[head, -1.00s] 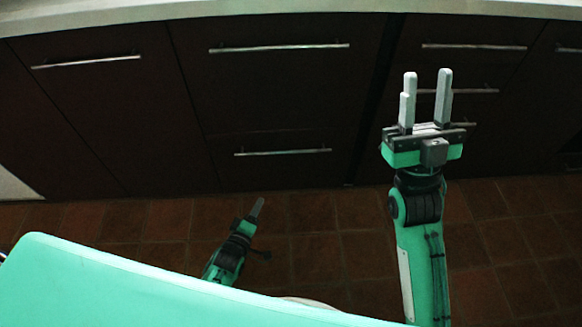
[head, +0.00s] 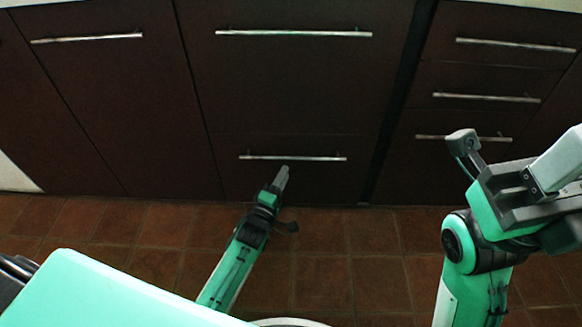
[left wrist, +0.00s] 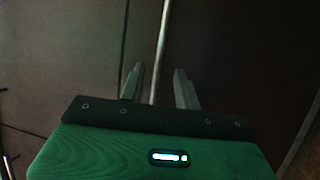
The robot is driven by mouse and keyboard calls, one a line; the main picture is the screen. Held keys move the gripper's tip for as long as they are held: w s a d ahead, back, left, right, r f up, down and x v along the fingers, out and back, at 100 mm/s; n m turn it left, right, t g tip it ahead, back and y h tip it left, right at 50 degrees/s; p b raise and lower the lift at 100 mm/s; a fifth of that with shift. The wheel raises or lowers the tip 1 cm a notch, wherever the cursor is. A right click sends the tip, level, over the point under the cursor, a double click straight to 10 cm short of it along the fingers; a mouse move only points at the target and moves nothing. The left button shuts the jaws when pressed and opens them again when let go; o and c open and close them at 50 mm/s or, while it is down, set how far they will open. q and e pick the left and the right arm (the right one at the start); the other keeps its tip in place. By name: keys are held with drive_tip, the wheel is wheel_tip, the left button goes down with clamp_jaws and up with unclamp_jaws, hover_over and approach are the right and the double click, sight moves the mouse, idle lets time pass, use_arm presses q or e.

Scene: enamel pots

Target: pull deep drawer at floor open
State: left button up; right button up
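The deep drawer at floor level (head: 230,178) is the dark brown lower front in the middle of the head view, flush with the cabinet. Its long silver bar handle (head: 320,158) runs across its top. My left gripper (head: 284,175) is just in front of and below the handle's middle in the head view. In the left wrist view, my left gripper (left wrist: 158,82) is open, and the handle bar (left wrist: 162,40) runs between its two fingers in the picture. Whether they touch it is unclear. My right gripper (head: 515,185) is at the right edge, partly cut off.
A tall front with a bar handle (head: 294,33) is above the drawer. A stack of drawers with handles (head: 486,97) stands to the right, behind my right arm. Another handled front (head: 87,38) is at left. The tiled floor (head: 330,245) is clear in front.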

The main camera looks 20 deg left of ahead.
sight(291, 163)
use_arm(q)
drive_tip(key=b+x, duration=0.1)
drive_tip(key=x, duration=0.4)
drive_tip(key=shift+w+r+b, duration=0.15)
drive_tip(key=shift+w+b, duration=0.2)
drive_tip(key=shift+b, duration=0.05)
clamp_jaws()
